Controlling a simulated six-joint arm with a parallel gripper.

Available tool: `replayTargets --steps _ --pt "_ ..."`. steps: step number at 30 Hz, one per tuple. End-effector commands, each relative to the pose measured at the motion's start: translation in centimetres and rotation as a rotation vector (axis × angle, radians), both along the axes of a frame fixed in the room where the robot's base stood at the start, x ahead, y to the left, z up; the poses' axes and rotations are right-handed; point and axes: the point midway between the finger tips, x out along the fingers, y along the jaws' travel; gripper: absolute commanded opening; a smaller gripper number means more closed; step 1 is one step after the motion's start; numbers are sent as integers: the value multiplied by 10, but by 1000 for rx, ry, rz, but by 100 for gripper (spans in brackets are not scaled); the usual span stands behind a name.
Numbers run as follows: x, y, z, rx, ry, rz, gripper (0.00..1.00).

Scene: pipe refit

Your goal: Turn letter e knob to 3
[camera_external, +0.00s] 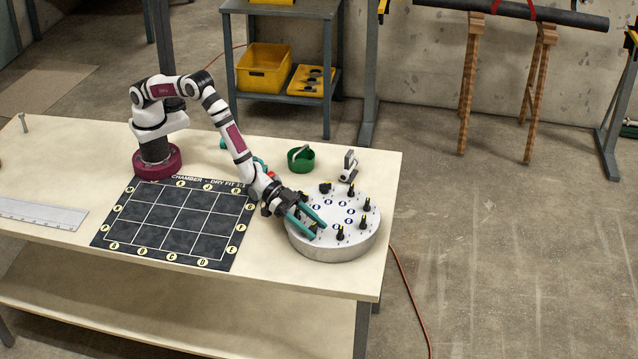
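A round white dial plate (333,240) with a metal rim stands at the right end of the table. Several black knobs with yellow marks stand in a ring on it, with small blue letter discs (350,221) inside the ring. The letters and numbers are too small to read, so I cannot tell which knob is letter e. My gripper (319,228) has green fingers spread apart over the left part of the plate. A knob (313,227) shows close to the fingers. I cannot tell whether it stands between them or touches them.
A black gridded mat (175,225) with yellow letter discs lies left of the plate. A green cup (301,158) and a small metal clamp-like part (349,166) stand behind the plate. A ruler (42,213) lies at the far left. The table's front right edge is close to the plate.

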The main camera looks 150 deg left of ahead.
Motion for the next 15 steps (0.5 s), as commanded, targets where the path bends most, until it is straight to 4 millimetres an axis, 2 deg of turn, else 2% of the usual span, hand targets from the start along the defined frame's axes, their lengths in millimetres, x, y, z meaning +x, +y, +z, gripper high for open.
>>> replayTargets --steps 1,8,15 --pt "0 0 0 0 0 0 40" --pt "0 0 0 0 0 0 0" --pt "1 2 1 3 -5 -59 0"
